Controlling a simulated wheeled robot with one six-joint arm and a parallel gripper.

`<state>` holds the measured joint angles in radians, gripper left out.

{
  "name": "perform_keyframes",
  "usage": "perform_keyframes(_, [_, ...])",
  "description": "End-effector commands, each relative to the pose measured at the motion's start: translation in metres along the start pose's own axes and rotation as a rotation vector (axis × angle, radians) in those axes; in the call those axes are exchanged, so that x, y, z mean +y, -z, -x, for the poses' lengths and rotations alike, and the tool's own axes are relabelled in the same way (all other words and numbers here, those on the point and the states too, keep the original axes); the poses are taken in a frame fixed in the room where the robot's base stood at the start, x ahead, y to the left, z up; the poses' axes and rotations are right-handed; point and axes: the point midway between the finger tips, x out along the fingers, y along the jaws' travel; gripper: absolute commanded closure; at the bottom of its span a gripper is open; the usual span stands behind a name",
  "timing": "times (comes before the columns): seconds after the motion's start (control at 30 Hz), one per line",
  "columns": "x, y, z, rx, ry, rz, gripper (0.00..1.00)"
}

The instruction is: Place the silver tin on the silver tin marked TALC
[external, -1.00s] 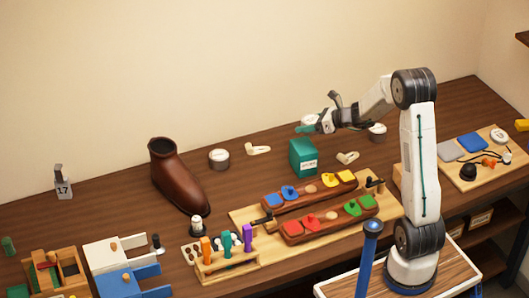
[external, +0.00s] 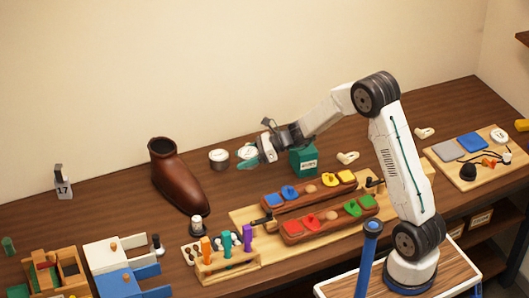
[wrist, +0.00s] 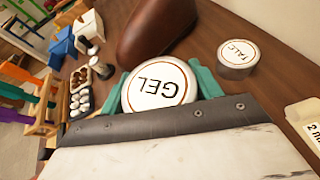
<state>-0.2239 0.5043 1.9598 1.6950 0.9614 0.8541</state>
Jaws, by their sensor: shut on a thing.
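My gripper (external: 250,160) has its teal fingers shut on a round silver tin (external: 246,152), held above the bench. In the wrist view this tin (wrist: 160,87) shows a white lid lettered GEL between the two fingers. The silver tin marked TALC (wrist: 237,53) stands upright on the bench, with a white lid and silver side. In the external view the TALC tin (external: 219,158) is just left of the held tin, and the two look apart. The underside of the held tin is hidden.
A brown boot (external: 178,178) stands left of the TALC tin. A teal box (external: 303,160) stands right of my gripper. A wooden board with coloured blocks (external: 330,205) lies in front. Cream pieces (external: 347,157) lie on the bench. The bench behind the TALC tin is clear.

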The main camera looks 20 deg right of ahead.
Motion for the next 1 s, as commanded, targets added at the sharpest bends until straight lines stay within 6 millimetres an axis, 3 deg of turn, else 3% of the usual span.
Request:
perform_keyframes(0.17, [-0.021, -0.002, -0.016, -0.002, 0.001, 0.004, 0.64])
perform_keyframes(0.6, [-0.111, -0.026, -0.076, -0.002, 0.002, 0.003, 0.64])
perform_keyframes(0.9, [-0.131, -0.032, -0.09, -0.002, 0.002, 0.002, 0.64])
perform_keyframes(1.0, [-0.132, -0.017, -0.095, 0.0, 0.001, -0.001, 0.64])
